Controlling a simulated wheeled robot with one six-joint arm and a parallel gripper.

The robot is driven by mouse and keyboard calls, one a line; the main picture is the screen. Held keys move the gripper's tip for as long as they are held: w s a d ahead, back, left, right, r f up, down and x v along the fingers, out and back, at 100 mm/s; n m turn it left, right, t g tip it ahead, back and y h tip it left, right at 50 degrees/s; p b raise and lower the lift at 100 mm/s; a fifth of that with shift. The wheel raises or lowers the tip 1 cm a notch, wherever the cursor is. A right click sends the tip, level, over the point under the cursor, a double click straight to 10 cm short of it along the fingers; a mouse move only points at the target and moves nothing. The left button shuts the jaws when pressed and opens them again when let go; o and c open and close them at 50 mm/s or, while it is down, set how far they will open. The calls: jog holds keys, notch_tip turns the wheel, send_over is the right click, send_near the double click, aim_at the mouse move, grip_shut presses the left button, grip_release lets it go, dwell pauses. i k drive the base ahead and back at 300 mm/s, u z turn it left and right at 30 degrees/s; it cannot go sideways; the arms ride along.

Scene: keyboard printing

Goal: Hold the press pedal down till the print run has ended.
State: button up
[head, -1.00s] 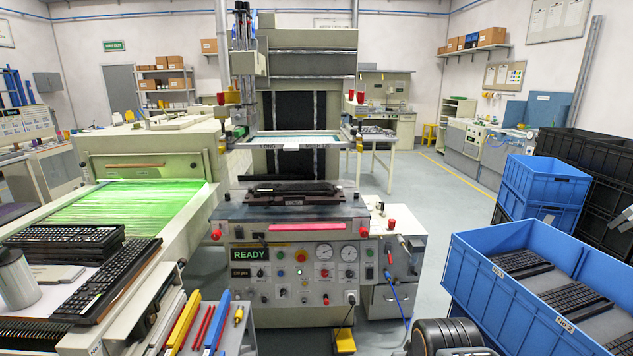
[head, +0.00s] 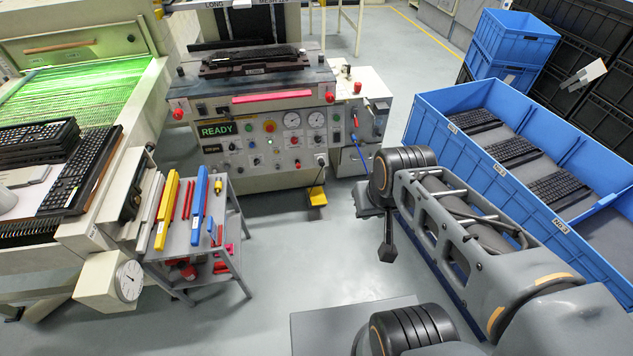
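The yellow press pedal (head: 317,196) lies on the floor at the front foot of the press, with a cable running up to the panel. Nothing touches it. The press (head: 255,150) shows READY in green on its display (head: 217,130); a smaller readout below it is too small to read. A keyboard (head: 250,58) sits on the press bed. My gripper (head: 388,250) is a small dark shape pointing down, to the right of the pedal and nearer to me, apart from it. Whether its fingers are open cannot be made out.
A grey tool cart (head: 230,240) with coloured tools stands left of the pedal. A blue divided bin (head: 440,150) with keyboards stands right, beside my arm. A white side cabinet (head: 352,160) adjoins the press. The floor (head: 300,265) before the pedal is clear.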

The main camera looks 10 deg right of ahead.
aim_at(318, 196)
jog(key=z, duration=0.1)
jog(key=i, duration=1.5)
jog(key=u, duration=0.55)
